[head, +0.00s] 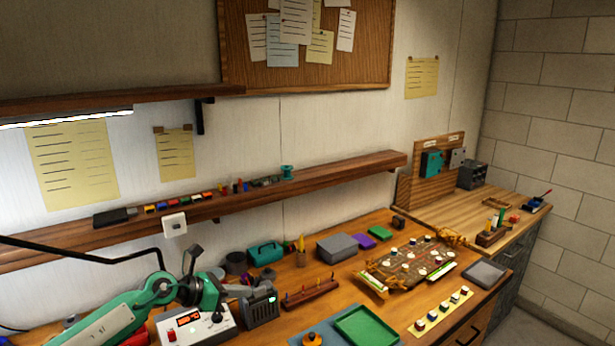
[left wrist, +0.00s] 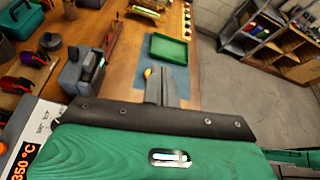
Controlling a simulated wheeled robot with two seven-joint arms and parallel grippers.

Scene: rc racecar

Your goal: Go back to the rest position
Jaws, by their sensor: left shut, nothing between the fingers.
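My left gripper (head: 217,314) is at the lower left of the head view, close over the soldering station (head: 190,326) on the workbench. In the left wrist view its dark fingers (left wrist: 161,86) are together with nothing between them. They point out over the bench toward the blue mat (left wrist: 178,82) and the green tray (left wrist: 169,51). An orange and yellow round item (left wrist: 147,73) shows just beside the fingertips there. My right gripper is in neither view.
A dark grey holder (head: 259,308) stands close to the left gripper. A wooden rack (head: 310,292), teal toolbox (head: 266,253) and grey box (head: 337,247) stand farther back. The car chassis (head: 411,262) lies at the right. A wall shelf (head: 260,193) runs above the bench.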

